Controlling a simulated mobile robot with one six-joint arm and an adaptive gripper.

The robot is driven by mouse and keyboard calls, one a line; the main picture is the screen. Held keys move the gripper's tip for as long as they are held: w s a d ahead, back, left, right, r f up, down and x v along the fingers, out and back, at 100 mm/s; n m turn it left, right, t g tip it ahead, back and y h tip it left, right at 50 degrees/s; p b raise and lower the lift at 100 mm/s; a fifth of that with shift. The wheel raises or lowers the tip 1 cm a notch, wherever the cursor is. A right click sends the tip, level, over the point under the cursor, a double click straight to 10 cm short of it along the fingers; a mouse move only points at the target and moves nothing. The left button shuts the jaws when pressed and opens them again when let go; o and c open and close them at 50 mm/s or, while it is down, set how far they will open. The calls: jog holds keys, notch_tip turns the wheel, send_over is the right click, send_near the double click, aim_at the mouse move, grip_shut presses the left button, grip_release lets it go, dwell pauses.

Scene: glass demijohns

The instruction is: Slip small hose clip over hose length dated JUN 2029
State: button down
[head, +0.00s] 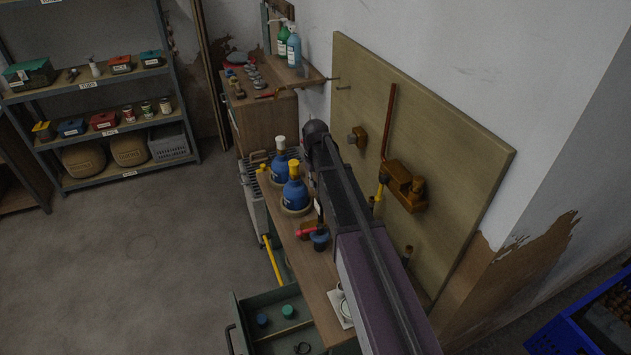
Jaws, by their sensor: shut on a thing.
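My arm (352,205) reaches from the bottom edge up over the workbench (312,265), in front of the wooden board (480,140). Its dark wrist end (316,128) is above the blue bottles. My gripper cannot be made out; it seems hidden behind the arm, so what it holds does not show. Short upright pieces (379,190) stand out near the board, one with a yellow top. No date or label on a hose length is readable.
Blue bottles (294,192) with yellow and white tops stand on the bench. The green drawer (237,318) is open with round caps in it. A cabinet (268,122), metal shelving (125,128) and a blue crate (570,330) surround it. The floor at left is clear.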

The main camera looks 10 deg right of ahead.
dwell(0.3)
jog(key=c, duration=0.6)
grip_release()
jog(key=shift+r, duration=0.15)
jog(key=shift+r+p, duration=2.85)
jog(key=shift+p, duration=0.15)
jog(key=s, duration=0.8)
jog(key=s+d+f+m+b, duration=0.1)
jog(key=s, duration=0.7)
jog(key=s+f+m+b, duration=0.1)
jog(key=s, duration=0.6)
jog(key=shift+s+d, duration=0.3)
jog(key=shift+s, duration=0.1)
